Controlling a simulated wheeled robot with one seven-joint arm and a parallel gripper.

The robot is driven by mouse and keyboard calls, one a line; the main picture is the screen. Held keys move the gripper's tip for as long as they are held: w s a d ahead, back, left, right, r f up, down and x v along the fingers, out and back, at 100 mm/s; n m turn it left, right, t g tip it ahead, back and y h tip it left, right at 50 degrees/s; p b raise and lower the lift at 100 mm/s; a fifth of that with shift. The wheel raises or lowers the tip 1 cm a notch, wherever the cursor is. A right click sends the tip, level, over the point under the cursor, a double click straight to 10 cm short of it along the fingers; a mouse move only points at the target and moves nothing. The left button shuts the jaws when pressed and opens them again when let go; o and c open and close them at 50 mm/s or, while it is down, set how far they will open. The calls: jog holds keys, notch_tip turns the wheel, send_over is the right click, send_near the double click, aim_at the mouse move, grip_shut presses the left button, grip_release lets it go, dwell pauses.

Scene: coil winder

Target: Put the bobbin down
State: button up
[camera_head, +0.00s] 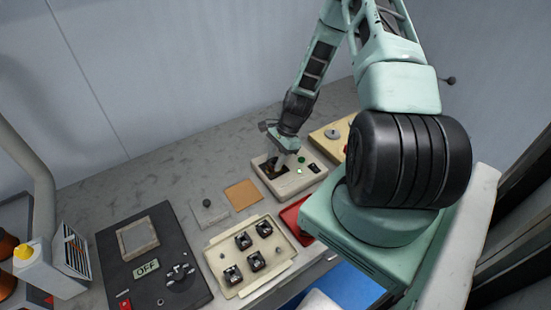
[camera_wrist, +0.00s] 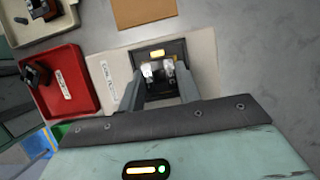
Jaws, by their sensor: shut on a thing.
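My gripper (camera_head: 279,163) reaches down into the dark recess of a beige box (camera_head: 304,182) with green indicators on its top. In the wrist view its fingers (camera_wrist: 159,72) are close together over the same box (camera_wrist: 204,62), which has a printed label on its left side. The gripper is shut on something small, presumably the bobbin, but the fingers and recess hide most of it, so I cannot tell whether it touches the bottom. A small yellow patch shows in the recess just beyond the fingertips.
A beige tray (camera_head: 228,262) holds several dark bobbin-like pieces. A red tray (camera_wrist: 84,97) beside the box holds a dark piece. A black machine (camera_head: 113,279) reading OFF stands at the left. An orange-brown pad (camera_head: 242,194) lies behind the tray. Bare grey bench lies behind these.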

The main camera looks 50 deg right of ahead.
jog(key=shift+f, duration=0.15)
jog(key=o, duration=1)
jog(key=shift+c, duration=0.2)
